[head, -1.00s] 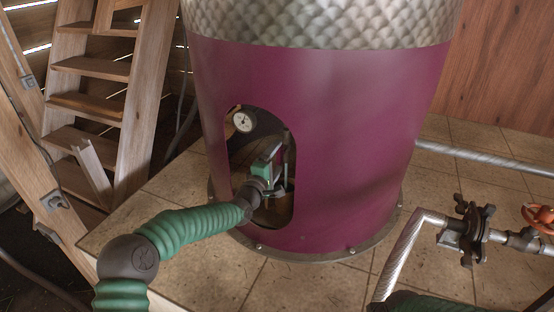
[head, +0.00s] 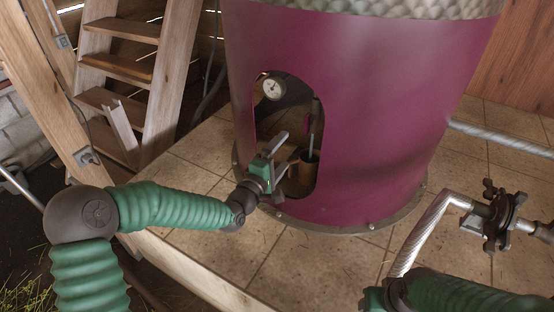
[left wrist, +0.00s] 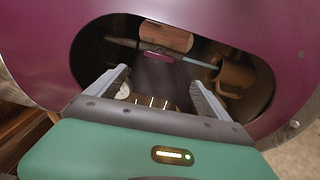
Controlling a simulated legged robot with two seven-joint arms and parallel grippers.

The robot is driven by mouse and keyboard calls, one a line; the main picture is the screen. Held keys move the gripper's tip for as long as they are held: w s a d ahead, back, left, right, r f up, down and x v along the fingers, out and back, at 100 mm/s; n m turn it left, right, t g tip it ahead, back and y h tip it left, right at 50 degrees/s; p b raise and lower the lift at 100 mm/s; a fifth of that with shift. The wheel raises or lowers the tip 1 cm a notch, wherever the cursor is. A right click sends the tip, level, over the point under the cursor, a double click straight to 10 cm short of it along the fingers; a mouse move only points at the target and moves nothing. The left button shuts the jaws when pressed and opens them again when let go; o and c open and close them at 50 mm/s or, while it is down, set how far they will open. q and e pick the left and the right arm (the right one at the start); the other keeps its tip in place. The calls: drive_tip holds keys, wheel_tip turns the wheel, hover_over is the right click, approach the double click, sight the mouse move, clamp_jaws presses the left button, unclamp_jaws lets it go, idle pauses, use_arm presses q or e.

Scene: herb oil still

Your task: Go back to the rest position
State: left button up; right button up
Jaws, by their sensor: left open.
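My left gripper (head: 284,155) is open and empty at the opening (head: 290,110) of the maroon still (head: 385,110). In the left wrist view its two fingers (left wrist: 155,88) are spread apart and point into the opening, with nothing between them. A brown mug-like vessel (left wrist: 235,76) stands inside, right of the fingers. A wooden piece (left wrist: 166,37) and a thin pink and grey tool (left wrist: 160,54) lie further in. My right gripper (head: 374,298) shows only as a green body at the bottom edge; its fingers are out of sight.
A round dial gauge (head: 272,88) is in the upper part of the opening. A wooden stair (head: 125,65) stands at the left. A metal pipe with a valve (head: 495,215) is at the right. The tiled platform (head: 205,145) is bare left of the still.

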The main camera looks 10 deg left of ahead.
use_arm(q)
drive_tip(key=v, duration=0.2)
drive_tip(key=shift+s+a, duration=0.1)
drive_tip(key=shift+s, duration=0.25)
drive_tip(key=s+a+f+m+g+y+p, duration=0.3)
drive_tip(key=s+f+m+g, duration=0.45)
drive_tip(key=s+f, duration=0.2)
drive_tip(key=s+a+m+g+y+p, duration=0.1)
drive_tip(key=s+a+m+g+y, duration=0.1)
drive_tip(key=s, duration=0.8)
drive_tip(key=s+a+m+g+y+p, duration=0.1)
drive_tip(key=s+a+m+g+p, duration=0.1)
drive_tip(key=s+a+m+g, duration=0.2)
drive_tip(key=s+a, duration=0.3)
drive_tip(key=s, duration=0.4)
drive_tip(key=shift+s+r+y, duration=0.15)
drive_tip(key=shift+r+y, duration=0.2)
drive_tip(key=shift+y, duration=0.05)
drive_tip(key=shift+d+m+g, duration=0.1)
drive_tip(key=shift+m+g, duration=0.15)
